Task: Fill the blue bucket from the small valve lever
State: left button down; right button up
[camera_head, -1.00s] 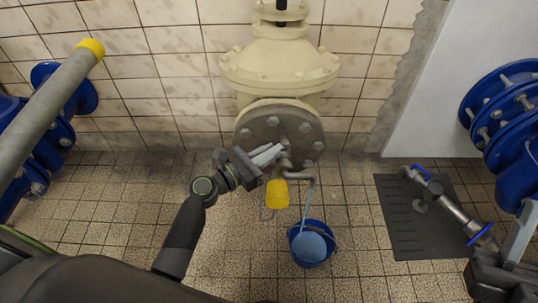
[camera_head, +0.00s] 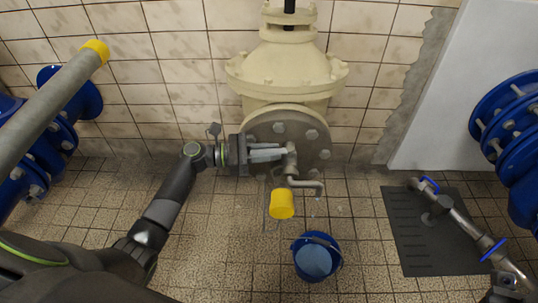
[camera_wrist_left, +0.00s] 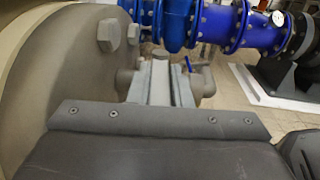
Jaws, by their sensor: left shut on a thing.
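The blue bucket (camera_head: 316,262) stands upright on the tiled floor below the spout (camera_head: 308,187), with light blue water inside. A few drops show between spout and bucket, with no steady stream. My left gripper (camera_head: 284,153) reaches in from the left at the flange. Its fingers are shut on the small valve lever (camera_head: 291,148), which they largely cover. The left wrist view shows the fingers (camera_wrist_left: 160,80) beside the flange; the lever is hard to make out there. A dark part of my right arm shows at the bottom right corner; its fingers cannot be made out.
A big cream valve (camera_head: 285,75) with a bolted round flange (camera_head: 310,133) stands against the tiled wall. A yellow cap (camera_head: 282,204) hangs left of the spout. A black mat (camera_head: 410,240) and a pipe (camera_head: 465,225) lie at right. Floor left of the bucket is clear.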

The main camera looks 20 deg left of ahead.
dwell(0.5)
pick_arm(q)
jog(key=c, duration=1.3)
grip_release()
jog(key=shift+p+v, duration=0.75)
jog(key=shift+v, duration=3.05)
jog(key=shift+w, duration=0.15)
jog(key=shift+c, duration=0.2)
